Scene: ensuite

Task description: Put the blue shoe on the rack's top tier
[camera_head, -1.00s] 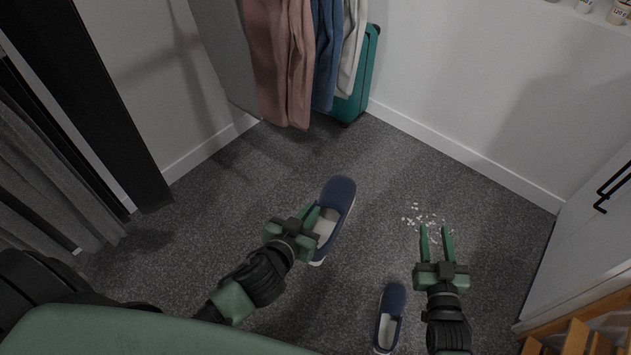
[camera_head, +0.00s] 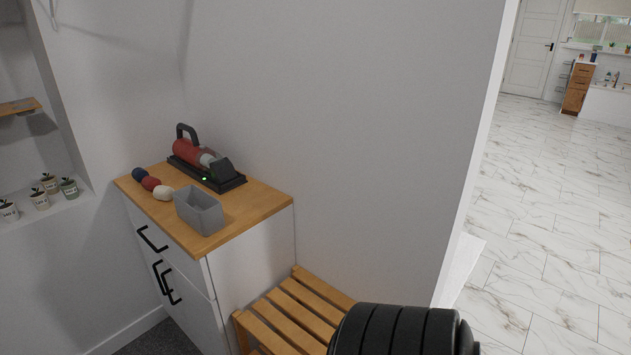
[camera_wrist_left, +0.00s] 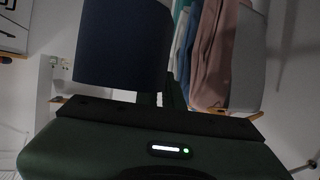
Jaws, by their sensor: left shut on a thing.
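The blue shoe (camera_wrist_left: 122,45) fills the upper left of the left wrist view, very close to the camera, and only part of it shows. My left gripper (camera_wrist_left: 160,97) is shut on it, and its dark green body spans the bottom of that view. The wooden slatted rack (camera_head: 291,313) stands at the bottom of the head view, beside the white cabinet. Its visible upper slats are bare, but part of it is hidden by a black part of my arm and cut off by the frame edge. My right gripper is out of view.
A white cabinet (camera_head: 255,265) with black handles has a wooden top bearing a red handheld vacuum (camera_head: 195,153), a grey bin (camera_head: 199,211) and rolled socks (camera_head: 151,184). A wall rises behind the rack. Marble-tiled floor (camera_head: 545,220) lies open at right. Hanging clothes (camera_wrist_left: 215,50) show in the wrist view.

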